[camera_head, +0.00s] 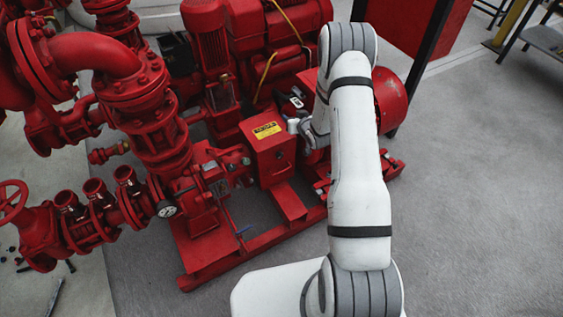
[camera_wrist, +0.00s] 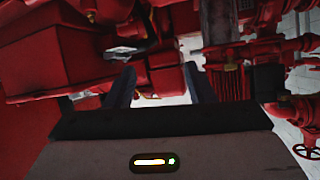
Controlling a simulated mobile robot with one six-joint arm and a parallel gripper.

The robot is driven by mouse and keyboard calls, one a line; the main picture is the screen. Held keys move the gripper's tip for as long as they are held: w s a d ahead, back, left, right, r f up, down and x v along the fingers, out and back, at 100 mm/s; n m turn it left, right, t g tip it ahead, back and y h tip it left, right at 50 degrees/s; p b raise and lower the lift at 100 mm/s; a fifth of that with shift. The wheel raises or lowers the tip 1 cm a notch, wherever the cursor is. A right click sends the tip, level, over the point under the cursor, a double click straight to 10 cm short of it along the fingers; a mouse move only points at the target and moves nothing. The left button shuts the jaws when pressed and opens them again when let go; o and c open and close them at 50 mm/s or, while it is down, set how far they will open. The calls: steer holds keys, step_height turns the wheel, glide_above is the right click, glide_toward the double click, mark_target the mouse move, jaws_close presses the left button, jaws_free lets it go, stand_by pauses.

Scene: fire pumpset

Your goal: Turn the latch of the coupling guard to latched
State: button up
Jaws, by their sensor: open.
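The coupling guard (camera_head: 265,158) is a red box with a yellow warning label on its sloped top, in the middle of the head view. A small dark spot (camera_head: 279,153) on its right-hand face may be the latch; its turn position is too small to tell. My gripper is partly hidden by my white arm in the head view, close to the guard's upper right side. In the wrist view, my gripper (camera_wrist: 159,88) shows two dark fingers spread apart with nothing held between them. Red machine surfaces lie beyond the fingertips. I cannot pick out the latch there.
Red piping and a valve stack (camera_head: 150,110) stand left of the guard, with a pressure gauge (camera_head: 167,209) and handwheel (camera_head: 12,203). A red motor (camera_head: 212,50) stands behind. The red base frame (camera_head: 215,262) runs below. Grey floor (camera_head: 480,190) is clear at right.

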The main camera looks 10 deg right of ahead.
steer(key=s+a+f+t+y+b, duration=0.1)
steer(key=s+f+t+y, duration=0.15)
steer(key=f, duration=1.05)
steer(key=m+t+b, duration=0.1)
steer(key=m+t, duration=0.1)
glide_toward(281, 157)
steer(key=shift+y, duration=0.45)
steer(key=x, duration=0.8)
steer(key=shift+w+d+r+b, duration=0.1)
steer(key=shift+w+b, duration=0.1)
steer(key=shift+b, duration=0.2)
steer(key=shift+c, duration=0.4)
